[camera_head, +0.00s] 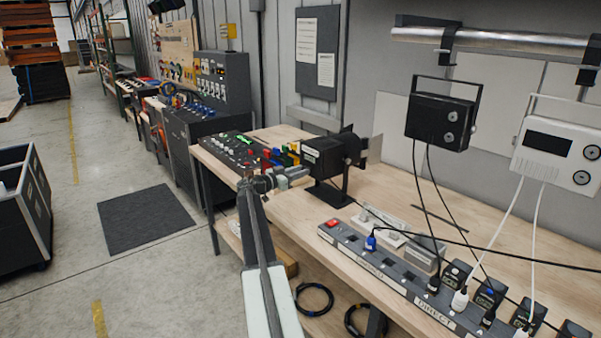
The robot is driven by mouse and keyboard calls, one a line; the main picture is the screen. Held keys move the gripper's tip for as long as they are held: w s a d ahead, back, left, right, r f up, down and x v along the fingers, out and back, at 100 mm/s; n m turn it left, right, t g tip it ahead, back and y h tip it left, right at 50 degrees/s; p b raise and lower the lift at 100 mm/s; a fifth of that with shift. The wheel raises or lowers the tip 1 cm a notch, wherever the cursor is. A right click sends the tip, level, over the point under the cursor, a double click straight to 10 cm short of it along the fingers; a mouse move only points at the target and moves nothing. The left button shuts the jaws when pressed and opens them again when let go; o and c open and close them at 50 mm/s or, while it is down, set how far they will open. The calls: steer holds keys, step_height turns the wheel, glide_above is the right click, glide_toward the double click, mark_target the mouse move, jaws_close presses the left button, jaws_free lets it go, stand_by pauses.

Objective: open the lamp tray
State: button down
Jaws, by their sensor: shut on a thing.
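A black lamp (335,155) with a white label on its side stands on a black foot on the wooden bench. My arm reaches up from the bottom of the view. My gripper (296,174) is at the lamp's lower left, close against the housing. It is shut on a small part there, which looks like the lamp tray's grip. The fingers and the held part are small and partly hidden, and I cannot tell how far the tray stands out of the lamp.
A power strip (384,284) with plugs and cables runs along the bench (420,205) front. A control panel (237,150) with coloured levers lies left of the lamp.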

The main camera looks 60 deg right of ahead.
steer(key=shift+s, duration=0.15)
steer(key=v, duration=1)
steer(key=shift+a, duration=0.1)
steer(key=c, duration=1.1)
jaws_free()
steer(key=shift+a, duration=0.1)
